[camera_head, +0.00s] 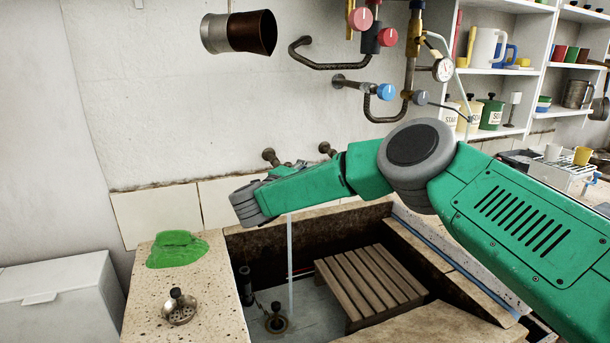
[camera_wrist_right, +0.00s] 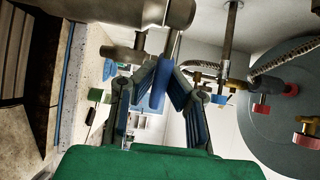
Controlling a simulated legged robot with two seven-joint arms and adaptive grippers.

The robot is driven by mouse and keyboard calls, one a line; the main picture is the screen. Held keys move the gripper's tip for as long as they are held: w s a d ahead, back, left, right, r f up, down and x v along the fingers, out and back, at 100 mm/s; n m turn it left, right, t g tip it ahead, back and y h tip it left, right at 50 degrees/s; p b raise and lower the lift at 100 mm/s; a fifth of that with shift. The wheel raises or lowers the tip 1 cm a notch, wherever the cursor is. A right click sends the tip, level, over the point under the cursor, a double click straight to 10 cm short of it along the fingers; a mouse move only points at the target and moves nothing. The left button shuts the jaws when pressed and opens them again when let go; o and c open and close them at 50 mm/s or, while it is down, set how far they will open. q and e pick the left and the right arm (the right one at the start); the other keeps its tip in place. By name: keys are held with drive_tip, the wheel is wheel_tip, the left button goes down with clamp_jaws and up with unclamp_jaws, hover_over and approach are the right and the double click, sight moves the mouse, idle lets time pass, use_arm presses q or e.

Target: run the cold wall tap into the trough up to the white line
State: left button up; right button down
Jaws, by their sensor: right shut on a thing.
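My right gripper (camera_wrist_right: 162,82) is shut on a blue tap lever (camera_wrist_right: 158,88), which stands between its fingers in the right wrist view. In the head view my green right arm crosses in front of the wall taps and hides that tap and the fingertips. A thin stream of water (camera_head: 290,255) falls from behind the arm into the stone trough (camera_head: 350,230). A drain fitting with a dark knob (camera_head: 277,322) is on the trough floor, which looks pale blue; the water depth cannot be told. I cannot make out a white line. My left gripper is not in view.
A wooden slatted rack (camera_head: 370,285) stands in the trough. Pipework with a blue knob (camera_head: 386,91) and a red knob (camera_head: 360,18) is on the wall above my arm.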

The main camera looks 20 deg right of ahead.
drive_tip(key=shift+a, duration=0.1)
drive_tip(key=shift+f, duration=0.1)
drive_tip(key=c, duration=1.6)
unclamp_jaws()
drive_tip(key=v, duration=1.2)
drive_tip(key=shift+w, duration=0.1)
